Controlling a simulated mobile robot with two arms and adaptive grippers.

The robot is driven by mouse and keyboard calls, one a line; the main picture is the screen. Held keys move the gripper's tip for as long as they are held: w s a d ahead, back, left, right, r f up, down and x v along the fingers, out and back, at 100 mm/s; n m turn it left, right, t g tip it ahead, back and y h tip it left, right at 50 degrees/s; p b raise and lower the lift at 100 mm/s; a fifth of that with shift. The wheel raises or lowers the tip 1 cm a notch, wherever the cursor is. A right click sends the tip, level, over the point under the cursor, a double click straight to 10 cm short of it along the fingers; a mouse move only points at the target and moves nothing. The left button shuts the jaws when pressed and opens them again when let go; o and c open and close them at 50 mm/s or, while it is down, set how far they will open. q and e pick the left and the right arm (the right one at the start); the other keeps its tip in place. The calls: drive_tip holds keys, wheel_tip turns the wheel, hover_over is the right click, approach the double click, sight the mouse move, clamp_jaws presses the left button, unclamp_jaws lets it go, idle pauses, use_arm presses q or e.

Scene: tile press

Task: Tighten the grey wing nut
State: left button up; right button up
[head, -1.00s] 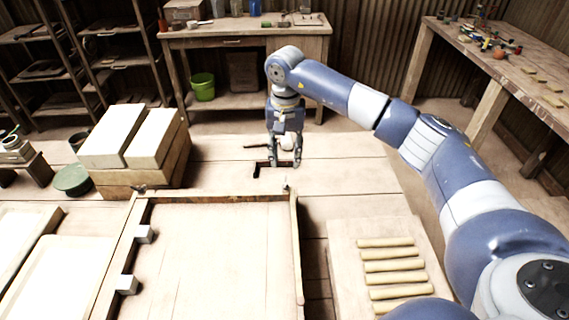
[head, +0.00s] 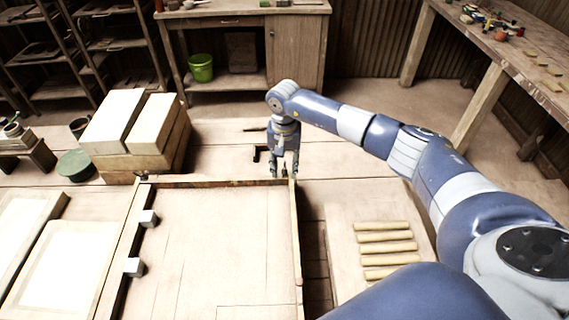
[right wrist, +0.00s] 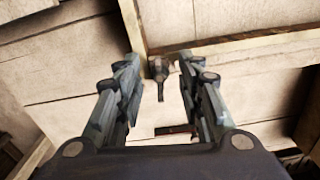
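The grey wing nut (right wrist: 158,69) shows in the right wrist view at the corner of the wooden frame (right wrist: 240,46), one wing pointing toward the gripper. My right gripper (right wrist: 160,62) is open, with a fingertip on either side of the nut and visible gaps between. In the head view my right gripper (head: 284,174) points down at the back right corner of the frame (head: 297,235) and hides most of the nut. I cannot tell how far the nut is screwed down. My left gripper is out of view.
Pale blocks (head: 152,122) are stacked at the back left. Several clay rolls (head: 384,237) lie on a board at right. A dark L-shaped piece (right wrist: 176,130) lies near the corner. Two small white blocks (head: 148,218) sit along the frame's left side.

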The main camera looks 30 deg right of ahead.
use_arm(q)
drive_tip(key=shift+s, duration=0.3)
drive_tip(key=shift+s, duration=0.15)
use_arm(e)
clamp_jaws()
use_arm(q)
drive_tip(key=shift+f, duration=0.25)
use_arm(e)
drive_tip(key=shift+f+m+b, duration=0.15)
drive_tip(key=shift+m+b, duration=0.75)
drive_tip(key=m+b, duration=0.2)
drive_tip(key=m, duration=0.1)
drive_tip(key=m+b, duration=0.3)
drive_tip(key=m, duration=0.3)
use_arm(q)
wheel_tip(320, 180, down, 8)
drive_tip(key=b, duration=0.1)
use_arm(e)
drive_tip(key=m, duration=0.5)
drive_tip(key=shift+r+m, duration=0.2)
drive_tip(key=shift+m, duration=0.1)
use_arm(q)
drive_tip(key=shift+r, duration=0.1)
